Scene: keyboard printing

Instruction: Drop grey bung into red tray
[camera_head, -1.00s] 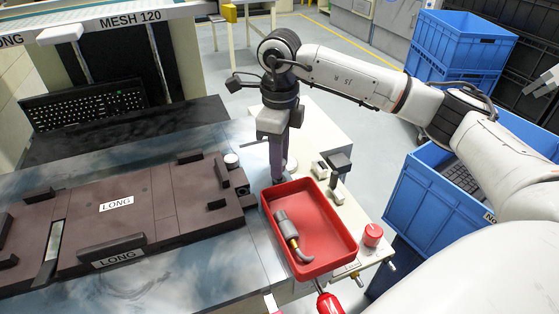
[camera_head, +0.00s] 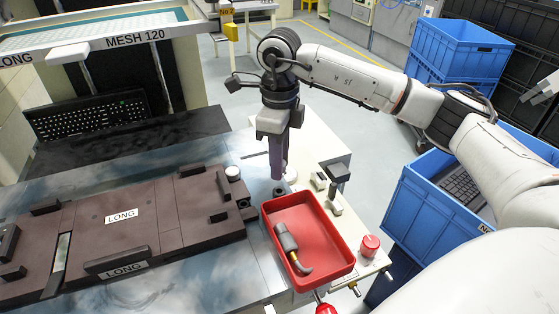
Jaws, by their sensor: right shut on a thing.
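The red tray (camera_head: 342,235) stands at the right end of the work table. A grey tool with a brass collar and a bent metal nozzle (camera_head: 287,243) lies in it. My right gripper (camera_head: 278,178) points down just behind the tray's back left corner. It is shut on a small dark grey piece, apparently the grey bung (camera_head: 279,191), which is mostly hidden by the fingers. The gripper is outside the tray's rim in the picture; I cannot tell its height. My left gripper is not in view.
A brown fixture plate (camera_head: 160,210) with LONG labels lies left of the tray, with a pale round cap (camera_head: 233,173) at its corner. A red knob (camera_head: 370,245) and small switches (camera_head: 333,205) stand right of the tray. Blue crates (camera_head: 440,215) stand farther right.

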